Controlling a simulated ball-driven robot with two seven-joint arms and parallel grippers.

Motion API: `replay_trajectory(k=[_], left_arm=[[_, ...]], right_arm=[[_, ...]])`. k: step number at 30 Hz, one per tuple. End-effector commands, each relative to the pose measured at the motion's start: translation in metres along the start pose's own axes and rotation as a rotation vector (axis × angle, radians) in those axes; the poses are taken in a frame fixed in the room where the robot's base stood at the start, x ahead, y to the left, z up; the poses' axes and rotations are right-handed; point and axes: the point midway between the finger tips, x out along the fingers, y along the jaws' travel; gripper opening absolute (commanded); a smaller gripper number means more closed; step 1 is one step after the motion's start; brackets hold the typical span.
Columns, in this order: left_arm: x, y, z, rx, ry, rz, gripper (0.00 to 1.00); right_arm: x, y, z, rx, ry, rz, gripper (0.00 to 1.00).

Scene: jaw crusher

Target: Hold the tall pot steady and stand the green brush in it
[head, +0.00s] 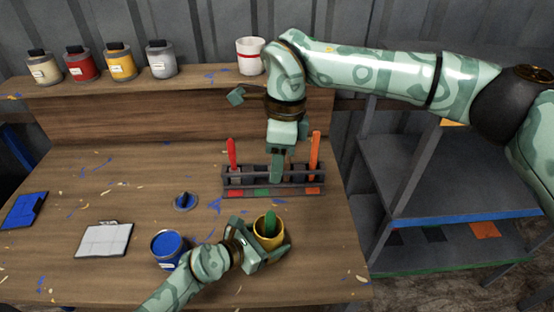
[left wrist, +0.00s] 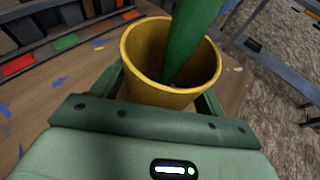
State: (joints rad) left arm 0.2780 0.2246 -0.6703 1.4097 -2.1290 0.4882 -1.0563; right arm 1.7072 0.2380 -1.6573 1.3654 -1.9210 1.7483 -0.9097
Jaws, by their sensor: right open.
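The tall pot (head: 261,240) is yellow and stands near the front right of the bench. In the left wrist view the pot (left wrist: 150,92) sits between my left gripper's fingers. My left gripper (head: 268,243) is shut on the pot. The green brush (head: 270,222) stands in the pot, tilted, with its lower end hidden inside. It also shows in the left wrist view (left wrist: 190,40), leaning against the rim side. My right gripper (head: 277,168) is open, pointing down at the brush rack, behind the pot and apart from the brush.
The rack (head: 290,190) holds a red brush (head: 232,153) and an orange brush (head: 314,150). A blue paint tin (head: 167,247) stands left of the pot, near my left arm. A shelf (head: 170,82) behind carries several jars and a white cup (head: 250,57).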

Motion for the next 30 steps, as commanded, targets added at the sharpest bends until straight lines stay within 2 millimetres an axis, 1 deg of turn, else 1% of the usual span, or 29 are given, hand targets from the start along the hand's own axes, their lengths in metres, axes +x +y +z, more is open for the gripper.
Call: replay_trajectory(k=[8, 11, 14, 17, 21, 24, 27, 30], left_arm=[[0.0, 0.0, 0.0, 0.0, 0.0, 0.0, 0.86], [-0.004, 0.0, -0.001, 0.0, 0.001, 0.0, 0.86], [-0.017, 0.001, -0.001, 0.0, 0.0, 0.002, 0.86], [-0.038, 0.0, -0.002, 0.002, 0.002, 0.0, 0.86], [-0.072, 0.001, -0.002, 0.001, 0.003, 0.001, 0.86], [-0.093, 0.0, -0.001, 0.002, 0.002, -0.001, 0.86], [-0.108, 0.0, -0.001, -0.001, 0.002, 0.0, 0.86], [-0.117, 0.0, -0.001, -0.001, 0.001, 0.0, 0.86]], right_arm=[[0.0, 0.0, 0.0, 0.0, 0.0, 0.0, 0.42], [0.0, 0.0, 0.0, 0.0, 0.0, 0.0, 0.42], [0.0, 0.0, 0.0, 0.0, 0.0, 0.0, 0.42], [0.0, 0.0, 0.0, 0.0, 0.0, 0.0, 0.42], [0.0, 0.0, 0.0, 0.0, 0.0, 0.0, 0.42], [0.0, 0.0, 0.0, 0.0, 0.0, 0.0, 0.42], [0.0, 0.0, 0.0, 0.0, 0.0, 0.0, 0.42], [0.0, 0.0, 0.0, 0.0, 0.0, 0.0, 0.42]])
